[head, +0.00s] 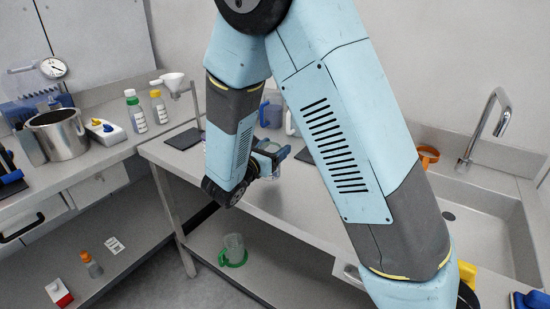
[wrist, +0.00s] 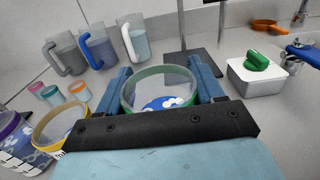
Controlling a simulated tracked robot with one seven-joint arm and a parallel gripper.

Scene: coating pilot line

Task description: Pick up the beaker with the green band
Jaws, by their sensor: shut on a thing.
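The clear beaker with the green band (wrist: 151,90) is between my gripper's fingers in the wrist view, with its round green rim facing the camera. A blue and white pattern shows inside or through it. My gripper (wrist: 162,84) is shut on it, with one blue finger on either side. In the head view my gripper (head: 272,160) is over the middle bench, and the beaker (head: 276,172) is partly hidden by the fingers and arm. I cannot tell whether its base touches the bench.
Beakers with a yellow band (wrist: 60,124) and a purple band (wrist: 16,140) stand close at the left. Jugs with grey, blue and white handles (wrist: 98,50) stand behind. A sink (head: 480,215) adjoins the bench.

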